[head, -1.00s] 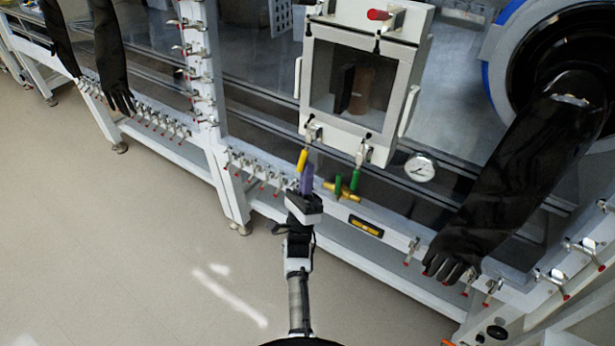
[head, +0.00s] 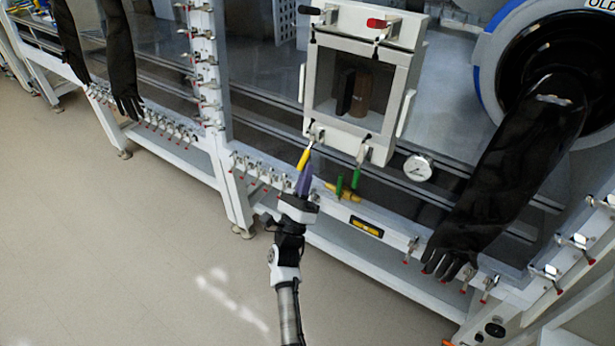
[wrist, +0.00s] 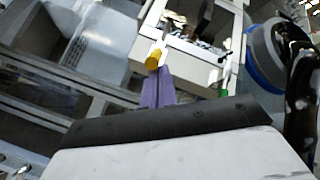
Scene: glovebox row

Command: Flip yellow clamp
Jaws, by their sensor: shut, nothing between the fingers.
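The yellow clamp (head: 303,160) is a toggle clamp with a yellow handle at the lower left corner of the small airlock door (head: 358,118). Its handle hangs down and slants a little to the left. My gripper (head: 305,174), with purple fingers, is shut and empty, its tips just below and beside the yellow handle. In the wrist view the yellow handle end (wrist: 154,59) shows just above the purple fingers (wrist: 158,88). I cannot tell whether the fingers touch the handle.
A green-handled clamp (head: 357,176) hangs at the door's lower right. A yellow valve with a green lever (head: 341,189) sits on the rail below, right of my gripper. A round gauge (head: 417,168) and a black glove (head: 505,180) are farther right. The floor at left is clear.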

